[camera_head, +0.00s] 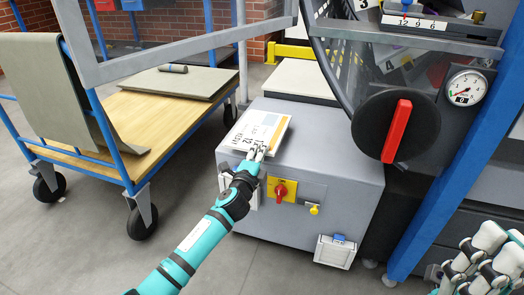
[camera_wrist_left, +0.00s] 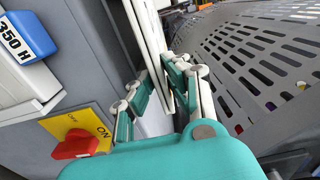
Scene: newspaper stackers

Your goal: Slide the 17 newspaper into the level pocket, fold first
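I cannot make out a level pocket in either view.
The grey cabinet (camera_head: 330,190) has a red knob on a yellow plate (camera_head: 282,190). A machine with a black wheel and red handle (camera_head: 397,130) stands right. A blue-framed wooden cart (camera_head: 150,120) is left. A perforated grey guard (camera_wrist_left: 255,70) is close to the left gripper.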

